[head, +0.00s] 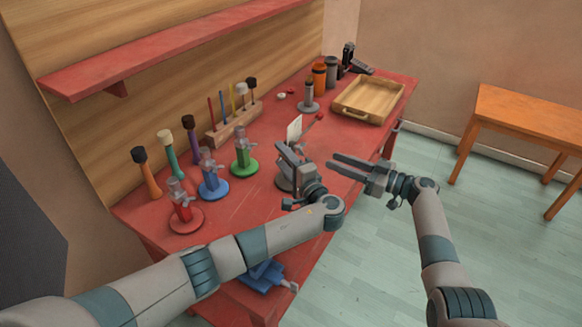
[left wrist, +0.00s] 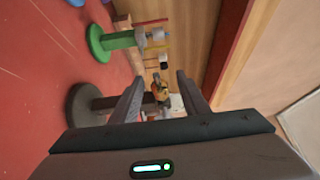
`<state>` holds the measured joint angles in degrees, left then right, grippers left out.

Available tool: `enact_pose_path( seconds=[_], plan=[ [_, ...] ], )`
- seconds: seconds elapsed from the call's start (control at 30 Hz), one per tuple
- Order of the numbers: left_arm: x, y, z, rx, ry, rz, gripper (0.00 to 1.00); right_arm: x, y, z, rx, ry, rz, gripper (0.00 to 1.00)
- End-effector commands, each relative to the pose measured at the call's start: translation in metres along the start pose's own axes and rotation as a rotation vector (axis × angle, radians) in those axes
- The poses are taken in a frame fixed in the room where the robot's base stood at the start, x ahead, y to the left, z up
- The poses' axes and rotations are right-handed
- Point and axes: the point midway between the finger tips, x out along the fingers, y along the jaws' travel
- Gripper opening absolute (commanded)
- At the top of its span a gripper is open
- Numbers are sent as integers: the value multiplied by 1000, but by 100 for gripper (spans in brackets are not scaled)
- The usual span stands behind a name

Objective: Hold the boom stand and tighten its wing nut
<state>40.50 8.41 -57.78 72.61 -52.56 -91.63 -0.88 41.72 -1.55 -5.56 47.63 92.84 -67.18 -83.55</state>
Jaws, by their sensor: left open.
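A dark grey stand with a round base (head: 282,184) stands on the red table, mostly hidden behind my left gripper (head: 284,148). I take it to be the boom stand. In the left wrist view its round base (left wrist: 84,105) and a short length of post show, and the post runs behind one finger. My left gripper is open, its fingers (left wrist: 158,84) close to the upper part of the stand; I cannot tell whether they touch it. My right gripper (head: 333,163) is open and empty, right of the left one, fingers pointing left. I cannot make out the wing nut.
Red (head: 183,215), blue (head: 213,184) and green (head: 243,162) stands are left of the grey one. A mallet rack (head: 232,123), another grey stand (head: 309,104) and a wooden tray (head: 368,99) are farther back. A blue clamp (head: 262,276) is at the front edge.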

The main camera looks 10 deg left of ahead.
Motion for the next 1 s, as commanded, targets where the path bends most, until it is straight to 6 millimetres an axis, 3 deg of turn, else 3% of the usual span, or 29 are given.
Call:
enact_pose_path(
  seconds=[0.1, 0.3, 0.73, 0.77, 0.93, 1.0],
  plan=[
    [19, -1, 1, 2, -2, -2, 41, 0, 0, 0, 0, 0, 0, 31],
    [38, 0, 0, 2, 0, -2, 41, 0, 0, 0, 0, 0, 0, 31],
    [45, 0, 0, 1, 0, 0, 41, 0, 0, 0, 0, 0, 0, 31],
    [45, 0, 0, 0, 0, 0, 39, 0, 0, 0, 0, 0, 0, 31],
    [45, 0, 0, 0, 0, 0, 0, 0, 0, 0, 0, 0, 0, 31],
    [45, 0, 0, 1, 0, 0, 0, 0, 0, 0, 0, 0, 0, 31]
  ],
)
